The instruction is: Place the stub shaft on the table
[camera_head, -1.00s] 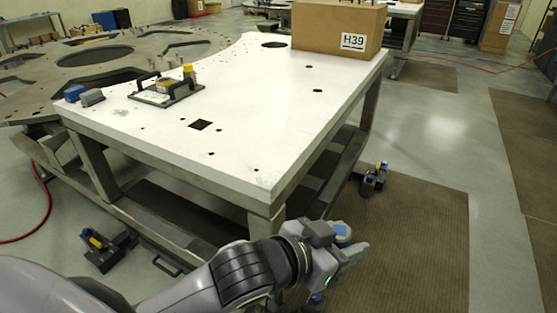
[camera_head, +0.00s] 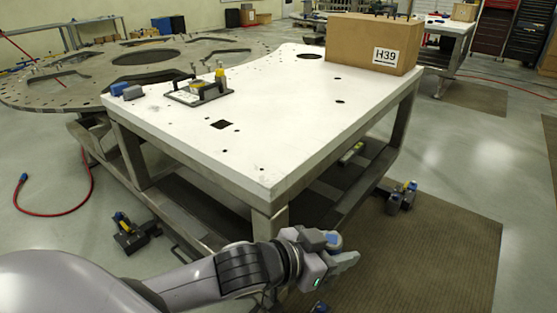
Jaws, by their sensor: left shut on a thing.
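My left gripper (camera_head: 345,262) is in front of the table's near corner, lower than the tabletop and over the floor. It is shut on a small piece with a rounded blue top, which I take to be the stub shaft (camera_head: 333,240); the gripper hides most of it. The table (camera_head: 270,135) has a white top with dark holes and a grey metal frame. Its near half is largely bare. My right gripper is not in view.
A cardboard box (camera_head: 345,42) marked H39 stands at the table's far right. Clamp-like devices stand on the floor on both sides (camera_head: 132,232) (camera_head: 402,197).

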